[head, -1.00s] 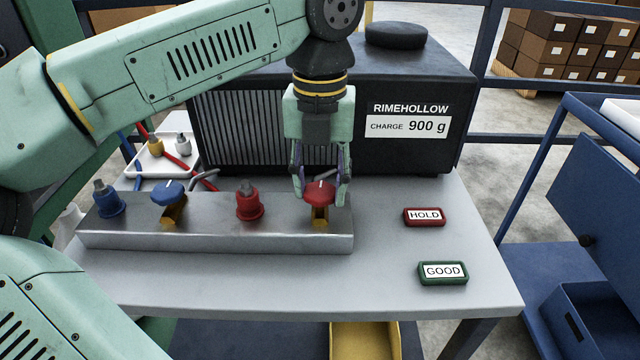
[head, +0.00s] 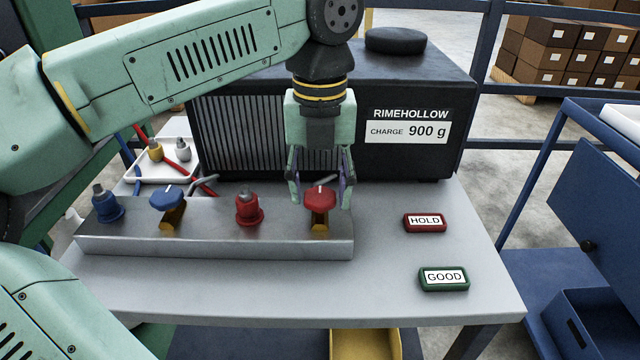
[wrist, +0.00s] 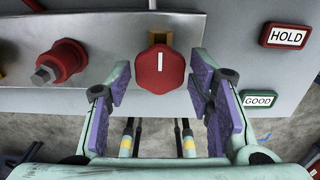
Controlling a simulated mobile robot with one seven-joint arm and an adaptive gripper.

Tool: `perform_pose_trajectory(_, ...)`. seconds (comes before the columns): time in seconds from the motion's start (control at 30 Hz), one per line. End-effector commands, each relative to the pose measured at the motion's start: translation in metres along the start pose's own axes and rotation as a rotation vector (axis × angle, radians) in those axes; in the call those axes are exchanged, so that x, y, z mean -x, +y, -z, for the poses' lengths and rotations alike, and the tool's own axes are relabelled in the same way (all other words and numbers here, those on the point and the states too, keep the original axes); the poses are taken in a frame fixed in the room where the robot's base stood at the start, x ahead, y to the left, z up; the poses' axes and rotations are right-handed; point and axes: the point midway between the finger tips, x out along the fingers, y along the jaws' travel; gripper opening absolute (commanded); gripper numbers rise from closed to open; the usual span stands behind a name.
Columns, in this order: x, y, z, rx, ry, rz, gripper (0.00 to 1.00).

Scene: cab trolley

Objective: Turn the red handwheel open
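The red handwheel (head: 320,199) sits on a brass-coloured valve body at the right end of the grey metal manifold block (head: 215,245). In the wrist view, the handwheel (wrist: 160,73) has rounded lobes and a white mark running up and down the picture. My gripper (head: 320,196) points down over it, with one finger to its left and one to its right. In the wrist view my gripper (wrist: 162,90) is open, with clear gaps between its purple pads and the wheel. It holds nothing.
A red capped fitting (head: 249,208), a blue handwheel (head: 167,198) and a blue fitting (head: 108,207) stand along the block. The black RIMEHOLLOW unit (head: 415,160) is close behind my gripper. Red HOLD (head: 425,223) and green GOOD (head: 444,279) tags lie right, with bare tabletop around them.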

Motion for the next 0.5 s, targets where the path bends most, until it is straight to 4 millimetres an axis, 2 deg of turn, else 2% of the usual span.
perform_pose_trajectory(0.13,-0.0002,0.0000,0.0002,-0.001,0.001,0.000,0.59)
perform_pose_trajectory(0.4,0.0003,0.0000,0.0002,-0.002,0.001,-0.001,0.59)
perform_pose_trajectory(0.5,0.0069,-0.0002,0.0000,-0.002,0.000,-0.001,0.59)
